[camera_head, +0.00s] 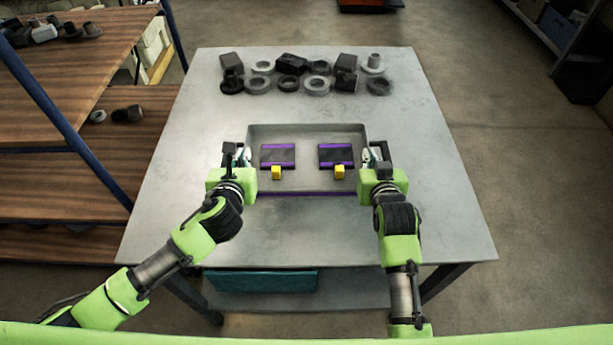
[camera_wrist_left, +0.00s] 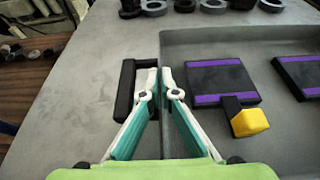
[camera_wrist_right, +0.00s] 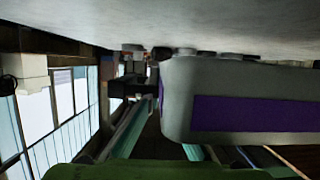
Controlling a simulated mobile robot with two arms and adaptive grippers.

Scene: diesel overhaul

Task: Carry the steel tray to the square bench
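The grey steel tray (camera_head: 306,131) rests on the square metal bench top, with a purple strip along its front. Two black plates with purple edges (camera_head: 277,154) (camera_head: 336,155) lie in it, each with a yellow block in front. My left gripper (camera_head: 242,157) is at the tray's left side. In the left wrist view its fingers (camera_wrist_left: 159,70) are almost together at the tray wall, beside a black handle (camera_wrist_left: 126,92). My right gripper (camera_head: 372,155) is at the right side. In the right wrist view the tray wall (camera_wrist_right: 180,100) covers part of its fingers, so their closure is unclear.
The bench (camera_head: 210,120) carries several dark and grey nuts, rings and blocks (camera_head: 290,66) behind the tray. Its front and right parts are clear. A wooden shelf unit with blue posts (camera_head: 70,115) stands left. A teal box (camera_head: 262,281) is under the bench. Open floor (camera_head: 480,90) lies right.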

